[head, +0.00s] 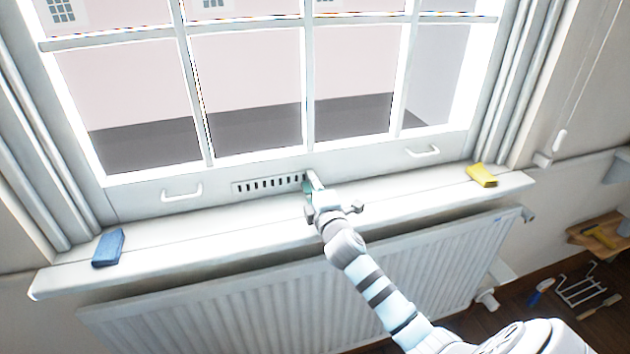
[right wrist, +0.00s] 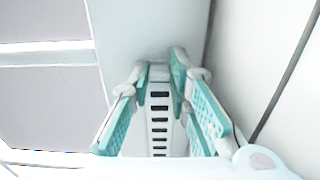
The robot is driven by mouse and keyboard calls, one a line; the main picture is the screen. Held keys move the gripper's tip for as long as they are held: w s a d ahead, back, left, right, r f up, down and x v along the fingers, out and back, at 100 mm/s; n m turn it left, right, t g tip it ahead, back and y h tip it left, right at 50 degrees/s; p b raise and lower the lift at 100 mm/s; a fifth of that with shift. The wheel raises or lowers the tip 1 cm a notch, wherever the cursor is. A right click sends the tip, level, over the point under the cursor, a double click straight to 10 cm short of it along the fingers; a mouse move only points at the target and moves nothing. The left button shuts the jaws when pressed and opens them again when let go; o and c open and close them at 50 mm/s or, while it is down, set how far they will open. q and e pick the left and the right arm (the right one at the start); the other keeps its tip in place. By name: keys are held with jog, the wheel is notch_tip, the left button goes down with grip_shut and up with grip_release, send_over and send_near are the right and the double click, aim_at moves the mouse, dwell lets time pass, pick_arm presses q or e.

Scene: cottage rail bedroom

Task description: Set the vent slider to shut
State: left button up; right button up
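The vent (head: 268,186) is a pale plate with a row of dark slots, set in the bottom rail of the window frame. In the right wrist view the slotted vent plate (right wrist: 159,120) runs between my fingers. My right gripper (head: 312,184) is at the right end of the vent, close to the frame, and hides that end in the head view. In the right wrist view its two teal-padded fingers (right wrist: 160,68) stand apart, with the plate's end showing between the tips. I cannot make out the slider knob clearly. My left gripper is not in view.
Frame handles (head: 182,192) flank the vent. A radiator (head: 240,300) is below. Tools and a wire rack (head: 580,288) are on the floor at right.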

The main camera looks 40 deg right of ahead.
jog(key=shift+o, duration=0.7)
jog(key=shift+w+a+f, duration=0.15)
jog(key=shift+w+a, duration=0.05)
jog(key=shift+a, duration=0.1)
jog(key=shift+s, duration=0.35)
jog(key=v, duration=1.1)
jog(key=shift+s+a, duration=0.15)
